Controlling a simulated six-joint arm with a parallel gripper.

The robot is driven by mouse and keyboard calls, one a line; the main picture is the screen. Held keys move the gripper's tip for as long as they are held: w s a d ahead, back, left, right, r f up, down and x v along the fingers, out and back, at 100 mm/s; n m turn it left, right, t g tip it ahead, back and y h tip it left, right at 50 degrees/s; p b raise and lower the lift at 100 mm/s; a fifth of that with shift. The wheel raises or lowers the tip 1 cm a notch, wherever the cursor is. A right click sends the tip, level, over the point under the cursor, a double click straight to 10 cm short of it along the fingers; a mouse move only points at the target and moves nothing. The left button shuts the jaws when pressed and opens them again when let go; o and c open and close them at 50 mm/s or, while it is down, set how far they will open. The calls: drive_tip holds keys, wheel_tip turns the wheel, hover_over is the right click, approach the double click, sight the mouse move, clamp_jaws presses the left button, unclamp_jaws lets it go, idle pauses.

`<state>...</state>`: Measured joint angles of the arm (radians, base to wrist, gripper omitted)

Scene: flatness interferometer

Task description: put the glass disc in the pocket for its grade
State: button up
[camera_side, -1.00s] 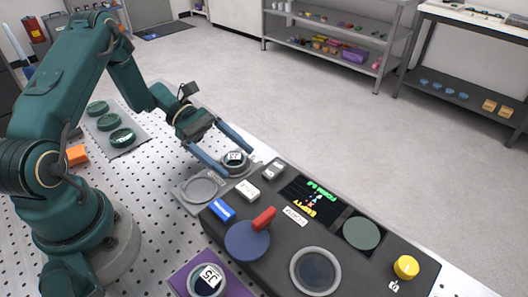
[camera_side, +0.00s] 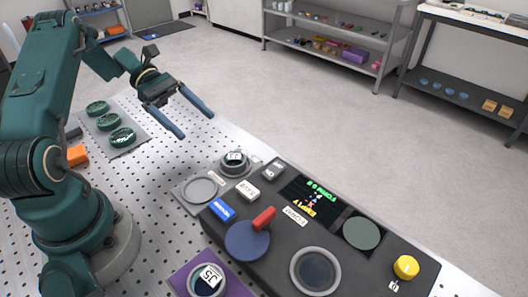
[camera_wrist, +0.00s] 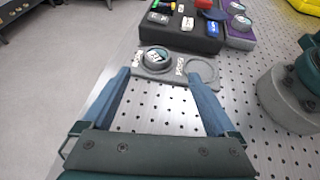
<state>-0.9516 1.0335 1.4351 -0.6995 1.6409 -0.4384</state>
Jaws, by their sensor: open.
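A glass disc with a dark rim and a white label (camera_side: 235,156) sits in the far pocket of a grey two-pocket plate (camera_side: 180,197). The other pocket (camera_side: 200,189) of that plate is empty. The disc also shows in the wrist view (camera_wrist: 157,56), in the left pocket, with the empty pocket (camera_wrist: 202,69) to its right. The small labels beside the pockets are too blurred to read. My gripper (camera_side: 198,126) is open and empty, above and behind the plate, apart from the disc. Its two blue fingers also show in the wrist view (camera_wrist: 156,75).
A dark instrument (camera_side: 290,243) with a red-handled blue plate, screens and a yellow knob adjoins the plate.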

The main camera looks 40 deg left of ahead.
drive_tip(key=s+d+r+m+t+y, duration=0.1)
drive_tip(key=s+d+r+m+y, duration=0.3)
drive_tip(key=m, duration=0.5)
drive_tip(key=s+d+r+m+t+y, duration=0.2)
drive_tip(key=s+d+r+m+y, duration=0.3)
drive_tip(key=s+d+m+y, duration=0.2)
drive_tip(key=d+m+y, duration=0.1)
drive_tip(key=d+m, duration=0.1)
drive_tip(key=m, duration=0.1)
drive_tip(key=shift+r+m+y, duration=0.3)
drive_tip(key=shift+y, duration=0.1)
drive_tip(key=shift+s, duration=0.1)
idle(0.4)
